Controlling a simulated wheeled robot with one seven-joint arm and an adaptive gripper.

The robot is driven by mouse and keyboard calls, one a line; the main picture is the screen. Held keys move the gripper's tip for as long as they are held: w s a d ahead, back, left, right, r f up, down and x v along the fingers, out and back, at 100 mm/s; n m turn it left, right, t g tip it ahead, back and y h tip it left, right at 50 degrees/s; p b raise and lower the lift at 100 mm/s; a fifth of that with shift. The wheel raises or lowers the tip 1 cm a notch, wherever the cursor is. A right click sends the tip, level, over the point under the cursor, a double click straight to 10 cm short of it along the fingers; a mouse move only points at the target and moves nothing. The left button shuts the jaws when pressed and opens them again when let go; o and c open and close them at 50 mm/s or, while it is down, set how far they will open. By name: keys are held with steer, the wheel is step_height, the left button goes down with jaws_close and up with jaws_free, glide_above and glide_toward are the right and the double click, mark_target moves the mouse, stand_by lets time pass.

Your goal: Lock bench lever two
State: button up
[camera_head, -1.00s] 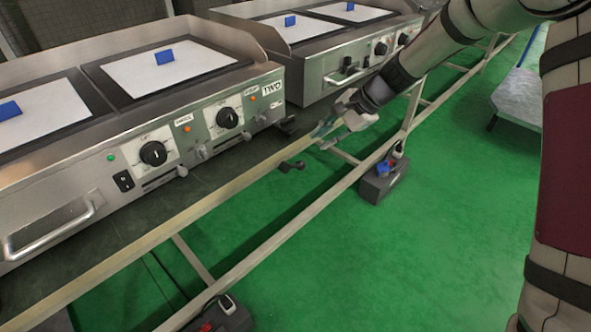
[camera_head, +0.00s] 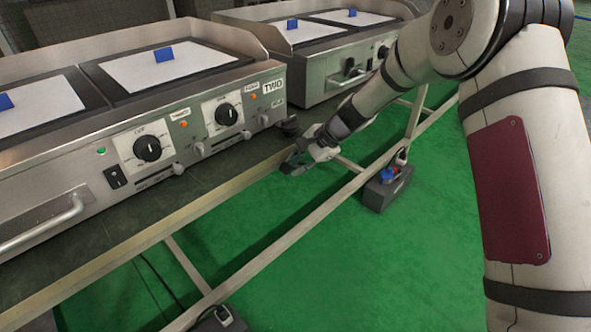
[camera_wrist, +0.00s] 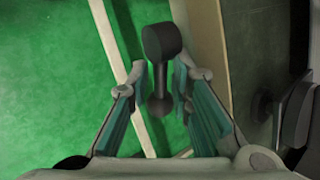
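The bench lever is a black bar with a thick round knob (camera_wrist: 162,42) and a smaller rounded end. In the wrist view it stands between my two fingers, beside the pale bench edge. The fingers of my gripper (camera_head: 296,163) are spread on either side of the lever, with no clear grip on it. In the head view my gripper is at the bench's front rail, just below the corner of the heating unit labelled TWO (camera_head: 240,110), and it hides the lever there.
The bench rail (camera_head: 215,205) runs diagonally in front of the units. A second steel unit (camera_head: 318,75) stands further back. A dark box with a blue part (camera_head: 385,190) is on the green floor by the lower rail.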

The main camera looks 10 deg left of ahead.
steer(key=shift+a+f, duration=0.15)
steer(key=shift+f, duration=0.05)
jaws_close()
